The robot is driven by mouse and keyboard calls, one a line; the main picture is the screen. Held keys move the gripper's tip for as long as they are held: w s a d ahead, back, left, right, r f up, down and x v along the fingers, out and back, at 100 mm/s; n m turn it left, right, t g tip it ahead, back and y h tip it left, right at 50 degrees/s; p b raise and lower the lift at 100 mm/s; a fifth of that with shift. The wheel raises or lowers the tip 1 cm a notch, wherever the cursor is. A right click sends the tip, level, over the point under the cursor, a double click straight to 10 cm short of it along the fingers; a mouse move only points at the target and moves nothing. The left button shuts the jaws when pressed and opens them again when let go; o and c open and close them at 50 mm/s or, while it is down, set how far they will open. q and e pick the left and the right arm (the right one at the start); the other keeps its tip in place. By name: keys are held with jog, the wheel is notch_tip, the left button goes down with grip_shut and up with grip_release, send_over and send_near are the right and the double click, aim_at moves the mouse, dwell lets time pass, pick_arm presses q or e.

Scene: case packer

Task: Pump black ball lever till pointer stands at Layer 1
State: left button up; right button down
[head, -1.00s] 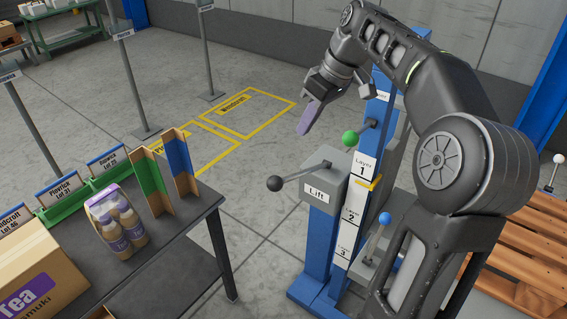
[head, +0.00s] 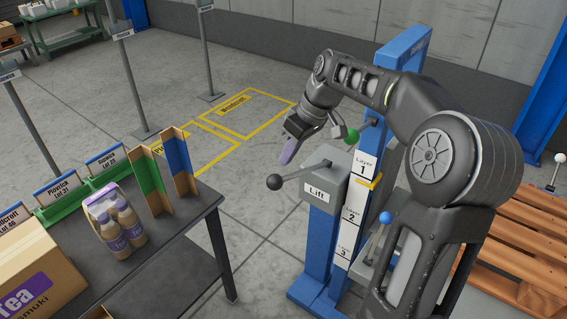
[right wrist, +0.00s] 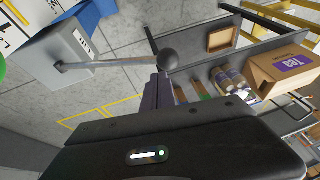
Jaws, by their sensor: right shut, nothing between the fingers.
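The black ball (head: 274,183) is on the end of a rod from the grey Lift box (head: 322,190). It also shows in the right wrist view (right wrist: 168,58), just beyond my fingertips. The yellow pointer (head: 369,182) stands at the lower edge of the Layer 1 label (head: 362,164), above Layer 2 (head: 352,213). My right gripper (head: 288,153) is shut and empty, a little above the black ball in the head view. In the right wrist view its fingers (right wrist: 156,92) point at the ball; I cannot tell whether they touch. My left gripper is not in view.
A green ball lever (head: 351,135) is close to my right wrist. A blue ball lever (head: 385,218) is lower on the post. A dark table (head: 190,243) with bottles (head: 122,226) and a tea carton (head: 38,275) stands at left. A wooden pallet (head: 520,245) lies at right.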

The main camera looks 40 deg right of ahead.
jog(key=f, duration=0.1)
jog(key=a+f, duration=0.1)
jog(key=shift+a+f, duration=0.15)
jog(key=shift+f, duration=0.25)
